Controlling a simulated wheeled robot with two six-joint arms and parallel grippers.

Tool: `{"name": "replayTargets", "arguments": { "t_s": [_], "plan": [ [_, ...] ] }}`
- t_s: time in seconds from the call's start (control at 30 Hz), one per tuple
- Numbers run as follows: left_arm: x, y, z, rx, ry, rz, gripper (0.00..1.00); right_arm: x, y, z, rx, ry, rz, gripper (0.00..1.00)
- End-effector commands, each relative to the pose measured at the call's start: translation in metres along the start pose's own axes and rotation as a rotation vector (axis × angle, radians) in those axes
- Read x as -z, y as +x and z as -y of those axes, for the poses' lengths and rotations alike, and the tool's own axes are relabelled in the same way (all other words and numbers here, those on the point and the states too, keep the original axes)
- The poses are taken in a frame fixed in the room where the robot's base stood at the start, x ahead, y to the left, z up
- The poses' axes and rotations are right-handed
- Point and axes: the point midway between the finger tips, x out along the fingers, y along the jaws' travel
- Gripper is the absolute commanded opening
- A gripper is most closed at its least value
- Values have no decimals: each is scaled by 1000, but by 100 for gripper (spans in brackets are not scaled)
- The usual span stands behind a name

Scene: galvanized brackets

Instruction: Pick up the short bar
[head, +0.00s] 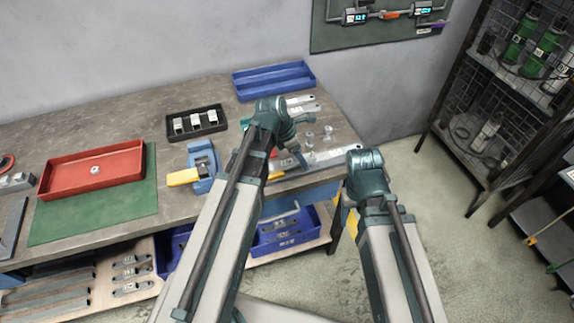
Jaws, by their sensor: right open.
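Two short galvanized bars with holes (303,105) lie near the right end of the workbench, below the blue tray. I cannot tell which of them is the task's short bar. A longer flat bar (331,158) lies nearer the bench's front edge. My left arm reaches over the bench and its wrist area covers part of the bars. Dark teal parts of it are beside the longer bar; its jaws are not clear. My right arm stands off the bench's right end. My right gripper is open, mostly hidden behind its arm, with no bar visible in it.
Small metal fittings (310,138) stand between the bars. A blue tray (273,80), a black tray with brackets (196,136), a blue-and-yellow clamp (202,160) and a red tray (92,190) are on the bench. Blue bins (284,246) sit below. A wire rack (493,110) stands right.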

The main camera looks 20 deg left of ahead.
Motion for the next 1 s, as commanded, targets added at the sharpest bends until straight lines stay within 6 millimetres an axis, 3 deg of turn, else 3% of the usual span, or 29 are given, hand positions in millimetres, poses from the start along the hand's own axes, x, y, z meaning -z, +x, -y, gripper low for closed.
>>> {"name": "replayTargets", "arguments": {
  "t_s": [0.77,1.0],
  "plan": [
    [2,4,0,0,0,0,75,0,5,0,0,0,0,62],
    [2,4,0,0,0,0,32,0,5,0,0,0,0,62]
  ]
}}
